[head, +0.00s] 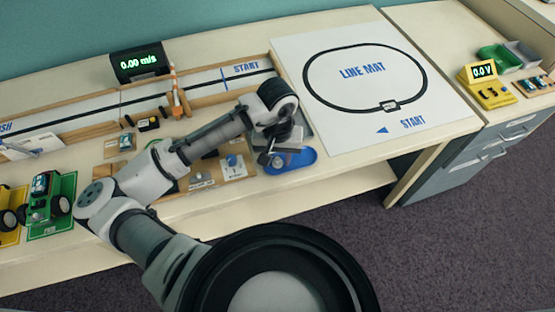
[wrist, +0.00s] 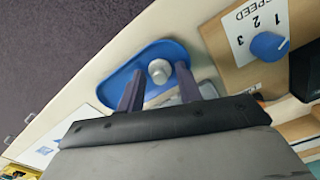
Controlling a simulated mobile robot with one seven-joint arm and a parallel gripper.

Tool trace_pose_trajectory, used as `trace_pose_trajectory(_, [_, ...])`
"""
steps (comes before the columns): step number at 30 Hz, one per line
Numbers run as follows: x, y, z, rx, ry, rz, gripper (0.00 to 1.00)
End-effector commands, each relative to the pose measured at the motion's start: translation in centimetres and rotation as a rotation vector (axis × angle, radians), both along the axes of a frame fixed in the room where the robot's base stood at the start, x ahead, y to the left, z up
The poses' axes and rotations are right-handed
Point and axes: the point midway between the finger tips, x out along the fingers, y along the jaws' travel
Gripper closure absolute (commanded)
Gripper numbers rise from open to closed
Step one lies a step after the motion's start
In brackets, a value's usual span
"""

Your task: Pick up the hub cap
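A small round grey piece, which looks like the hub cap (wrist: 159,69), sits on a blue oval tray (wrist: 130,76) in the wrist view. My gripper (wrist: 158,86) is open, its two dark fingers apart with nothing between them. In the wrist picture the grey piece shows just beyond the gap between the fingertips; I cannot tell the height between them. In the head view, my gripper (head: 272,157) hangs over the left part of the blue tray (head: 304,165) near the table's front edge. The hub cap is hidden there behind my gripper.
A wooden board with a blue speed knob (wrist: 268,45) lies beside the tray. A white line mat (head: 345,130) covers the table to the right. An orange-and-white cone (head: 175,90) stands by the track. A green toy car (head: 46,197) is at the left.

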Motion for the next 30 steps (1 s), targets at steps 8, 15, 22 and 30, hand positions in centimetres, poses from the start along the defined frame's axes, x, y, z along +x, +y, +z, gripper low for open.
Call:
trace_pose_trajectory(8, [0.0, 0.0, 0.0, 0.0, 0.0, 0.0, 0.85])
trace_pose_trajectory(15, [0.0, 0.0, 0.0, 0.0, 0.0, 0.0, 0.97])
trace_pose_trajectory(22, [0.0, 0.0, 0.1, 0.0, 0.001, 0.0, 1.0])
trace_pose_trajectory(30, [0.0, 0.0, 2.3, -0.001, -0.001, 0.0, 1.0])
